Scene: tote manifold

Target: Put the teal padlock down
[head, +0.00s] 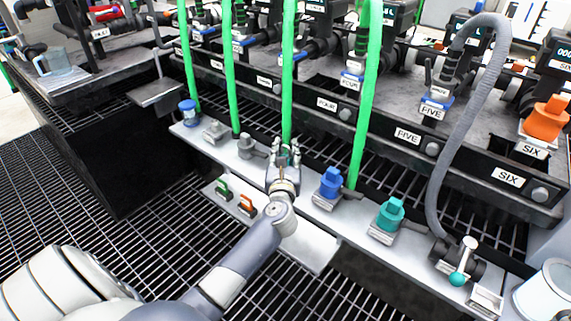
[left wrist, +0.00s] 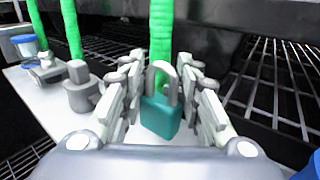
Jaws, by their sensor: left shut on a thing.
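The teal padlock (left wrist: 160,118) is between the fingers of my left gripper (left wrist: 158,92) in the left wrist view, its grey shackle upward. The left gripper is shut on it. In the head view my left gripper (head: 284,158) is over the white ledge (head: 313,217), in front of a green hose. The padlock is mostly hidden by the fingers there. A small tray (head: 208,188) left of my arm carries a green padlock (head: 223,188) and an orange padlock (head: 247,206). My right gripper is not in view.
Blue (head: 331,183) and teal (head: 390,213) valve handles stand on the ledge right of my gripper. Green hoses (head: 366,110) rise behind it, and a grey hose (head: 452,160) bends down at the right. A white container (head: 545,292) stands at the lower right.

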